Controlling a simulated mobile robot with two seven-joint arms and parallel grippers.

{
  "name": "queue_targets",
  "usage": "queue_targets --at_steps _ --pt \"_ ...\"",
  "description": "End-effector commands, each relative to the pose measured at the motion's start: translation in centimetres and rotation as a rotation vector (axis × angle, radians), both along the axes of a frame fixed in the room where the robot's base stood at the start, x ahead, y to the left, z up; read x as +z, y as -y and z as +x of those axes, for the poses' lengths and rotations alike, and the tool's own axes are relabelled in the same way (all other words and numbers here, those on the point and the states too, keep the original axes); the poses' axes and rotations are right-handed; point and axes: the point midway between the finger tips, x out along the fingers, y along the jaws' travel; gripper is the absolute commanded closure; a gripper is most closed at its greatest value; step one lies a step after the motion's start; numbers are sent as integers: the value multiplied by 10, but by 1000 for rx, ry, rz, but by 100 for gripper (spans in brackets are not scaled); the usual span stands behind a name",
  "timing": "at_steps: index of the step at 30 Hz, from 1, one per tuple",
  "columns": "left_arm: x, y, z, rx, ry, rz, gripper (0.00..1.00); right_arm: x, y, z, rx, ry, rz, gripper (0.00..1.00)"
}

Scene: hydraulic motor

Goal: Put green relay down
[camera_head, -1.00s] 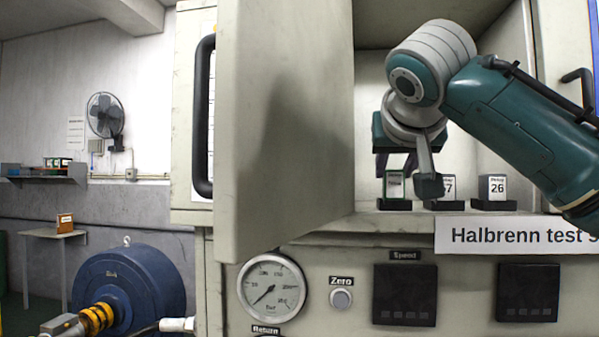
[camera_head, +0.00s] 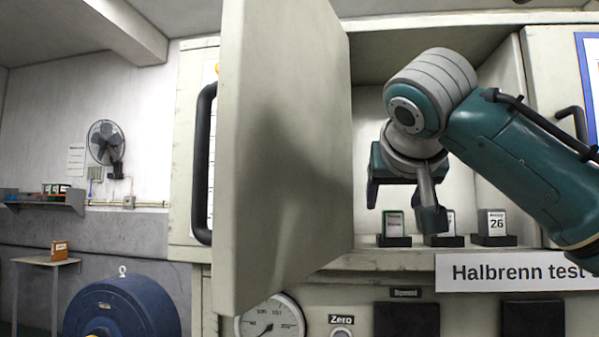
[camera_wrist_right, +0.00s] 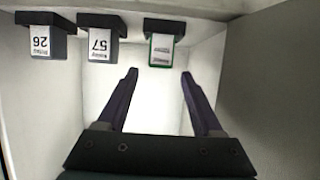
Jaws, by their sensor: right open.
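The green relay (camera_head: 393,225) stands upright in the leftmost black holder (camera_head: 394,241) on the cabinet shelf. It has a green edge and a pale label, and also shows in the right wrist view (camera_wrist_right: 162,50). My right gripper (camera_wrist_right: 159,74) is open and empty. Its two dark purple fingers point toward the relay, with a gap between their tips and the relay. In the head view the right gripper (camera_head: 392,180) is above the relay, partly hidden by my wrist. My left gripper is not in view.
Relay 57 (camera_wrist_right: 100,40) and relay 26 (camera_head: 496,223) stand in holders beside it; my wrist partly hides relay 57 in the head view. The open cabinet door (camera_head: 283,130) stands to the left. A pressure gauge (camera_head: 270,320) is below.

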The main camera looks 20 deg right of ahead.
Motion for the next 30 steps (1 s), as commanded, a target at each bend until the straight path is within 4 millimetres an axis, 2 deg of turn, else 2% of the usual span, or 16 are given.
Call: queue_targets --at_steps 9,12,18,23,26,29,30 --pt "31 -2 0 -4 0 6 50 33 -35 -57 4 2 2 32" --pt "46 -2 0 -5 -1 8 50 39 -42 -68 3 -1 0 32" --pt "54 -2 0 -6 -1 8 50 40 -48 -80 1 -1 1 32" --pt "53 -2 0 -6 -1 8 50 39 -49 -81 0 0 1 32" --pt "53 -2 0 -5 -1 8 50 30 -51 -81 14 -21 0 32" --pt "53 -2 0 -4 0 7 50 -3 -60 -86 73 -108 -3 32" --pt "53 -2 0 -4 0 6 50 -23 -66 -91 111 -161 -3 32"
